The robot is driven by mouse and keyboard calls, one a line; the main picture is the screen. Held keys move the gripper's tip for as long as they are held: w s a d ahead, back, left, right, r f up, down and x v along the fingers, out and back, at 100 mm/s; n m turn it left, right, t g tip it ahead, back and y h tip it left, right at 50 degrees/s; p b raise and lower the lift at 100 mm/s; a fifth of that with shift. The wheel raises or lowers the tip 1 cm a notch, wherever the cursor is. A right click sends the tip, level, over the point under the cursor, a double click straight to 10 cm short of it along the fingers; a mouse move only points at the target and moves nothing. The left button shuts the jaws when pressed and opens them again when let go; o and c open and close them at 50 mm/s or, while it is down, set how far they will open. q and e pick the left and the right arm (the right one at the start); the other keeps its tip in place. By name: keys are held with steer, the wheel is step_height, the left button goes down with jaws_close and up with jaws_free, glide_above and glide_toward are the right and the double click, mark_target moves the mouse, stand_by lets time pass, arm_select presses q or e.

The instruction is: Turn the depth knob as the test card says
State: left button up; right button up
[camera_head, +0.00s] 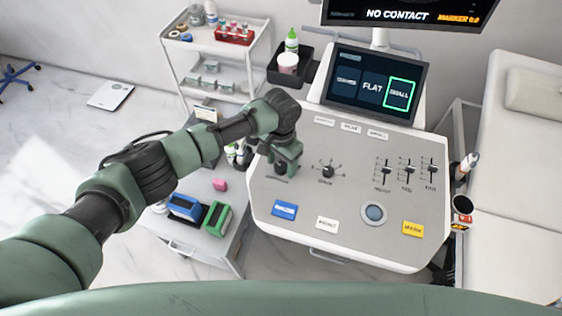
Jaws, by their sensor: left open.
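The grey console (300,215) carries two dark round knobs on its left half. One knob (281,168) sits at the left edge, partly hidden by my left gripper (285,164). The other knob (328,172) stands clear to its right, with radiating marks around it. Their labels are too small to read surely, so I cannot tell which is the depth knob. My left gripper is open and points down at the left knob; I cannot tell whether its fingers touch it. I cannot identify the test card. My right gripper is not in view.
The console screen (345,97) shows tiles, the right one framed green. The monitor (400,12) reads "NO CONTACT". Sliders (408,168), coloured buttons and a round trackball (374,214) fill the console's right and front. A cart with blue and green boxes (217,218) stands left.

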arm_select(q)
jaws_close()
steer(key=m, duration=0.5)
steer(key=shift+m, duration=0.3)
steer(key=m+b, duration=0.1)
steer(key=m, duration=0.5)
steer(key=m+b, duration=0.1)
steer(key=m, duration=0.5)
steer(key=shift+m, duration=0.3)
steer(key=m+b, duration=0.1)
steer(key=m, duration=0.4)
steer(key=shift+m, duration=0.3)
steer(key=shift+r, duration=0.1)
